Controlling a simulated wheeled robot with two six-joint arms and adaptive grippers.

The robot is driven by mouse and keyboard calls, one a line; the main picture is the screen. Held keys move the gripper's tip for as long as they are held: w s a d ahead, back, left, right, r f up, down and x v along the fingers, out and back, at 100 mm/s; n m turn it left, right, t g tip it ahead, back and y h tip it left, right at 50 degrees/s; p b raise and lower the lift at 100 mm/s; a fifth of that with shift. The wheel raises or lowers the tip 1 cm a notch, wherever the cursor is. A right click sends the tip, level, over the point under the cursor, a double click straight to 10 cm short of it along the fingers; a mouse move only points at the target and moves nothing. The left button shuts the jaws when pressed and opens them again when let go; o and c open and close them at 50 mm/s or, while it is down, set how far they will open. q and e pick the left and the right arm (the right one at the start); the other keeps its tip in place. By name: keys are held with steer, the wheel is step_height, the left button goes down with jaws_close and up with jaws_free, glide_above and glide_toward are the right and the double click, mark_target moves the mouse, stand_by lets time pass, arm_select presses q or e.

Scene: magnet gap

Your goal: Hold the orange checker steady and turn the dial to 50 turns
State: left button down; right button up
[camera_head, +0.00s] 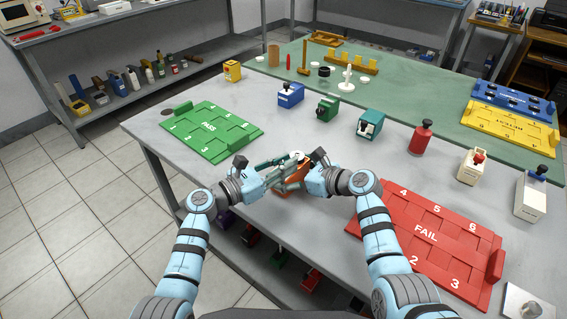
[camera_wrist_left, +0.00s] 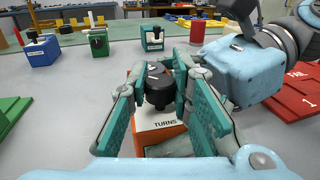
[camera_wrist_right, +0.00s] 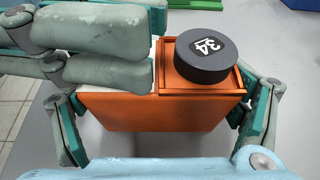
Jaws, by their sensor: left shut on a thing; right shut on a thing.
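The orange checker (camera_wrist_right: 150,112) stands at the near edge of the grey table. A "TURNS" label (camera_wrist_left: 166,124) shows on it in the left wrist view. Its black round dial (camera_wrist_right: 207,55) carries a white mark that reads 34 in the right wrist view. My left gripper (camera_wrist_left: 164,76) has its fingertips at the dial and is shut on it; where the pads touch is partly hidden. My right gripper (camera_wrist_right: 158,108) is shut on the checker's body, with a finger on either side. In the head view both grippers cover most of the checker.
The green PASS tray (camera_head: 211,131) lies to the left and the red FAIL tray (camera_head: 428,240) to the right. Blue (camera_head: 290,94), green (camera_head: 327,107) and teal (camera_head: 370,122) devices stand behind, with a red canister (camera_head: 421,139) to their right. Grey table is bare between them and my grippers.

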arm_select(q)
steer(key=shift+m+g+h, duration=1.3)
steer(key=shift+m+g, duration=0.3)
steer(key=shift+g, duration=0.6)
steer(key=c, duration=1.4)
jaws_free()
steer(key=v, duration=1.2)
